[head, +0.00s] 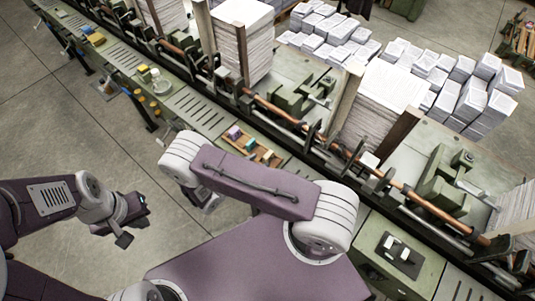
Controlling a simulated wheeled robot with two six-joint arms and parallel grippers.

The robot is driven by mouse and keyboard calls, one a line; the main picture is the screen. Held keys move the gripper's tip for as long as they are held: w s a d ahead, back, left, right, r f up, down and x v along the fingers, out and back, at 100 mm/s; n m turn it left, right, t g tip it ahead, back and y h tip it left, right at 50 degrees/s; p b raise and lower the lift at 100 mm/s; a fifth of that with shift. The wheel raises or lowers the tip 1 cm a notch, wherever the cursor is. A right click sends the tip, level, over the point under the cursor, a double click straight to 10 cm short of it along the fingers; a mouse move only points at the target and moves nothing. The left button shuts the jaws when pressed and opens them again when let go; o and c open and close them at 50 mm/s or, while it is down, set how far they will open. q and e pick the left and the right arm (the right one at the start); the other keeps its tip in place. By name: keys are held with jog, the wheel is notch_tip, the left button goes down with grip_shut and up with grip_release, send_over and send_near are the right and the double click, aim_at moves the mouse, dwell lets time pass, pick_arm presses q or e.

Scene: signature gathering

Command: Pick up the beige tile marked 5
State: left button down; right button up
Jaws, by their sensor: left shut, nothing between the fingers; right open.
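A wooden tray (278,161) on the conveyor bench holds a few small blocks: a purple one (234,132), a teal and yellowish one (250,144) and a pale yellow-beige one (267,155). No number can be read on any of them, so I cannot tell which is the tile marked 5. My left gripper (134,220) is shut and empty over the floor, left of the bench and well apart from the tray. My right gripper (208,203) is open, mostly hidden under its own arm, below and left of the tray.
A dark plate (383,262) with pale blocks (405,254) lies on the bench at lower right. A greenish round dish (161,86) and a yellow block (96,38) are farther up the bench. Tall paper stacks (385,95) and a copper-coloured rail (275,108) stand behind the tray.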

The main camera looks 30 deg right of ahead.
aim_at(267, 155)
jog(key=shift+w+d+f, duration=0.1)
jog(key=shift+d, duration=0.3)
jog(key=d+p, duration=0.2)
jog(key=shift+w+d+p, duration=0.25)
jog(key=shift+w+p, duration=0.05)
jog(key=shift+p, duration=0.1)
jog(key=shift+w+d+f, duration=0.5)
jog(key=shift+d+f, duration=0.2)
jog(key=shift+w+d+f, duration=0.1)
jog(key=shift+w+f, duration=0.05)
grip_shut()
